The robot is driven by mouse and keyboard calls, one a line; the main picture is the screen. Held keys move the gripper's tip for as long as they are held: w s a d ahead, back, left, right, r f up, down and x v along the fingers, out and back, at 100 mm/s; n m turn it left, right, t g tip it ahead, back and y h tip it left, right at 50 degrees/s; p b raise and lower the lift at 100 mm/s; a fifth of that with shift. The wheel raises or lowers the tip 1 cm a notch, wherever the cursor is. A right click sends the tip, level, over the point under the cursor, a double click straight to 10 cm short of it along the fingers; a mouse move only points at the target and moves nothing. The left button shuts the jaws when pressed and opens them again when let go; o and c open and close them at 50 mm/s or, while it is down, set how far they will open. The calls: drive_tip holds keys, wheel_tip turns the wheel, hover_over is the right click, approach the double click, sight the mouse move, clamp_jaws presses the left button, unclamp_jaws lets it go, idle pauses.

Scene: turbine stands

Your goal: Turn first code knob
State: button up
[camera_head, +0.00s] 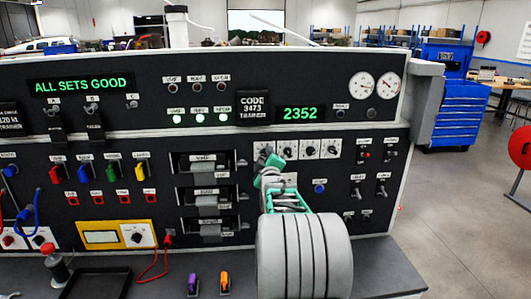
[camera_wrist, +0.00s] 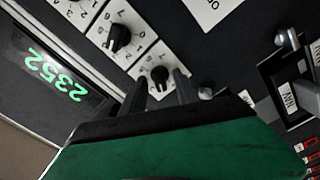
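The first code knob is the leftmost black dial in a row of white-plated dials on the panel. In the head view its plate (camera_head: 264,148) shows just above my gripper (camera_head: 270,163), which covers its lower part. In the wrist view the black knob (camera_wrist: 160,75) lies between and just beyond the two dark fingertips of my gripper (camera_wrist: 160,88). The fingers are apart, with a gap visible around the knob; I cannot tell whether they touch it. A green display (camera_head: 300,113) reads 2352.
The second code knob (camera_wrist: 118,37) is close beside the first. A lever slot labelled NAV (camera_wrist: 290,95) is on the other side. Levers (camera_head: 208,163) stick out left of my gripper. Gauges (camera_head: 361,86) and toggle switches (camera_head: 383,188) are at the right.

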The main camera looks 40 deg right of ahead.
drive_tip(key=shift+w, duration=0.1)
clamp_jaws()
idle(0.3)
